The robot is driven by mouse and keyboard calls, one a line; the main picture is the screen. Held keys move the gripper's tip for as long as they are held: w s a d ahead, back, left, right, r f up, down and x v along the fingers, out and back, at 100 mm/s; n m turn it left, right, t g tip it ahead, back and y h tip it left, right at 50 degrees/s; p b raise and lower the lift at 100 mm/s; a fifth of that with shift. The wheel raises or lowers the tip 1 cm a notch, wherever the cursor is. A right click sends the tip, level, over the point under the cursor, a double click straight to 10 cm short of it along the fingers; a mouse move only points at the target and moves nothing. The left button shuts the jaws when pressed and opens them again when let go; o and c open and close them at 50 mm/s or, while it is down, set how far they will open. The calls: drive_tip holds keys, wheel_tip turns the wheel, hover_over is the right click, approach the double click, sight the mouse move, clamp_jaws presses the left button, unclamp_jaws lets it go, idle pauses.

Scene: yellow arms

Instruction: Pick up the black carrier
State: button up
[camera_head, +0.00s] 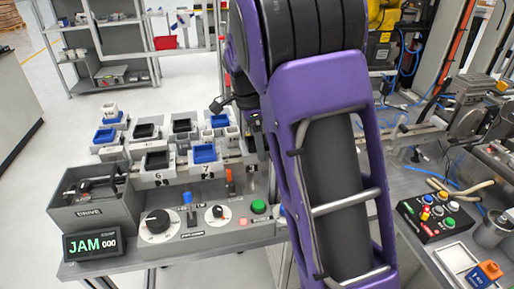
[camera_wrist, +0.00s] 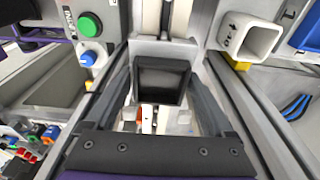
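In the wrist view a black carrier (camera_wrist: 162,80), a dark square cup with a raised rim, sits between the two fingers of my gripper (camera_wrist: 162,88). The fingers stand apart on its left and right sides; I cannot tell whether they touch it. In the head view my purple arm hides most of my gripper and this carrier. Other black carriers stand in light holders on the bench: one at the back left (camera_head: 146,131), one at the back middle (camera_head: 182,126) and one in front (camera_head: 157,160).
Blue carriers (camera_head: 205,153) stand among the black ones. A grey bin (camera_head: 92,213) marked DRIVE and a JAM display (camera_head: 93,244) are at the bench's left. A green button (camera_wrist: 90,25) and a white square tube holder (camera_wrist: 250,38) flank my gripper. Metal rails run along both sides.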

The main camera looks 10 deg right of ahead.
drive_tip(key=c, duration=0.8)
drive_tip(key=shift+r, duration=0.15)
drive_tip(key=shift+r, duration=0.6)
drive_tip(key=a, duration=0.4)
drive_tip(key=shift+a+f, duration=0.1)
drive_tip(key=shift+a, duration=0.15)
wheel_tip(320, 180, up, 13)
drive_tip(key=p, duration=0.2)
drive_tip(key=b, duration=0.2)
hover_over(242, 148)
drive_tip(key=d, duration=0.2)
wheel_tip(242, 148, down, 6)
drive_tip(key=shift+f, duration=0.1)
wheel_tip(242, 148, down, 7)
drive_tip(key=b, duration=0.5)
